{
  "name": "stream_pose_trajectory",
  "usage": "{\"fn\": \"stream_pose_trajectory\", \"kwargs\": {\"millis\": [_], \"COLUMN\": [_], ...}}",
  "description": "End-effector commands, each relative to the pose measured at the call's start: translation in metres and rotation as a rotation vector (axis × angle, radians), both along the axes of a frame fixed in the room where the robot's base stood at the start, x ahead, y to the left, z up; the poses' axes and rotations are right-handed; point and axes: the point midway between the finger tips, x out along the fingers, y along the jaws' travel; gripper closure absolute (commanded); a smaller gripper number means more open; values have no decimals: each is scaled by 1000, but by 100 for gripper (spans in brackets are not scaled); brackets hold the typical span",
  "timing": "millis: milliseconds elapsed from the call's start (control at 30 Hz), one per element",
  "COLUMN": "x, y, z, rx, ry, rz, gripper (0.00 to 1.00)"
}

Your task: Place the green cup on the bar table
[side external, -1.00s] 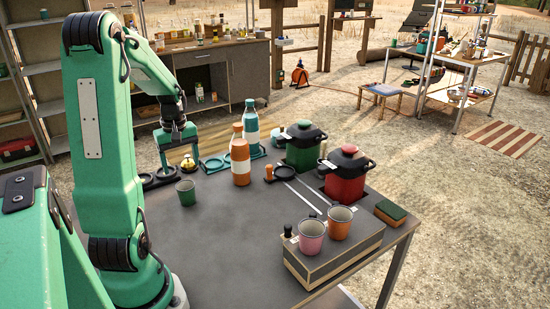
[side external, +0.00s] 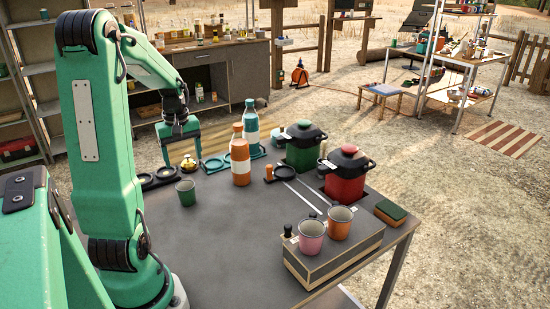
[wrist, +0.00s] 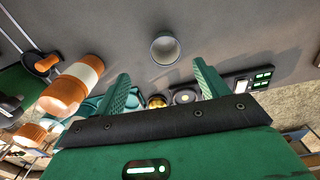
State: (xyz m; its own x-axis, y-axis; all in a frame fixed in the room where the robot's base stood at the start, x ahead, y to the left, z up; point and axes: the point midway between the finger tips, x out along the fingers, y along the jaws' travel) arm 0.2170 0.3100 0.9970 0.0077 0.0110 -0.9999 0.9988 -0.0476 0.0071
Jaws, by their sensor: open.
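The green cup (side external: 186,193) stands upright on the dark grey table (side external: 240,220), near its left side. In the wrist view the cup (wrist: 165,49) shows its pale inside, beyond the fingertips and between their lines. My gripper (side external: 183,159) is open and empty, raised above and behind the cup in the side view, not touching it. In the wrist view both green fingers of my gripper (wrist: 160,68) are spread apart.
Round dark holders and a small brass object (side external: 188,163) lie behind the cup. Orange-and-white (side external: 240,163) and teal-and-white (side external: 251,127) bottles, green (side external: 304,152) and red (side external: 346,182) pots stand right. Pink (side external: 311,236) and orange (side external: 340,222) cups sit on a box. The table's middle is clear.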

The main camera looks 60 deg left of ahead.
Motion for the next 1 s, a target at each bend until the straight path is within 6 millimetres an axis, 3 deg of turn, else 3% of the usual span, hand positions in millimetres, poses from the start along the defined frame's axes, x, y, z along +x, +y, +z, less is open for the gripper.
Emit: {"fn": "stream_pose_trajectory", "kwargs": {"millis": [167,500,733,1000], "x": [20,51,49,29], "y": [-32,-133,-202,-271], "z": [20,65,86,99], "rx": [40,150,225,310], "ry": [-28,-121,-197,-298], "rz": [-145,-588,-899,-1247], "gripper": [27,27,27,27]}}
